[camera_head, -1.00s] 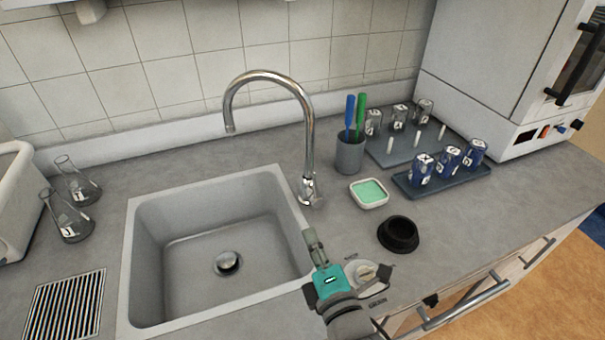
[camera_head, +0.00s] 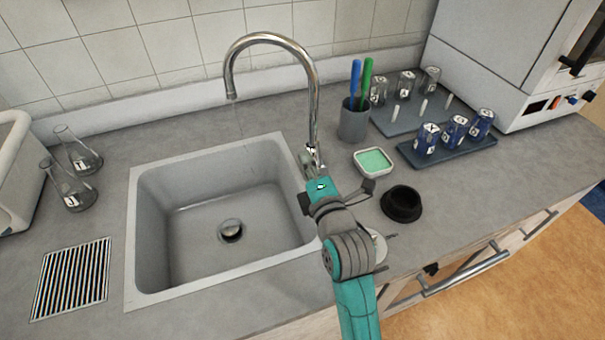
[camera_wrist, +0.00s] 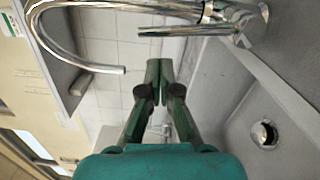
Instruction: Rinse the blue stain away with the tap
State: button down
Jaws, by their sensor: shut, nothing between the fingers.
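The chrome tap (camera_head: 314,110) stands at the sink's back right corner, its spout arching over the basin. A faint thin streak, like water, hangs below the spout. The grey sink (camera_head: 160,285) has a round drain (camera_head: 231,230); no blue stain can be made out in it. My gripper (camera_head: 312,162) is at the tap's base, by its lever. In the wrist view the shut, empty fingers (camera_wrist: 160,66) point at the tap's body and lever (camera_wrist: 170,31); I cannot tell whether they touch. The drain (camera_wrist: 265,134) also shows there.
Right of the tap are a cup (camera_head: 353,122) with blue and green sticks, a green-filled dish (camera_head: 373,161), a black round holder (camera_head: 401,204) and a tray of blue-filled glasses (camera_head: 455,153). Two flasks (camera_head: 75,180) and a drain grille (camera_head: 72,279) are on the left.

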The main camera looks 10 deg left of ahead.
aim_at(317, 148)
jog(key=shift+w+d+r, duration=0.1)
jog(key=shift+w+d, duration=0.45)
jog(key=shift+w, duration=0.1)
jog(key=shift+w+d+r, duration=0.3)
jog(key=shift+w+d, duration=0.15)
jog(key=shift+d, duration=0.25)
jog(key=shift+s+a, duration=0.1)
jog(key=shift+a, duration=0.05)
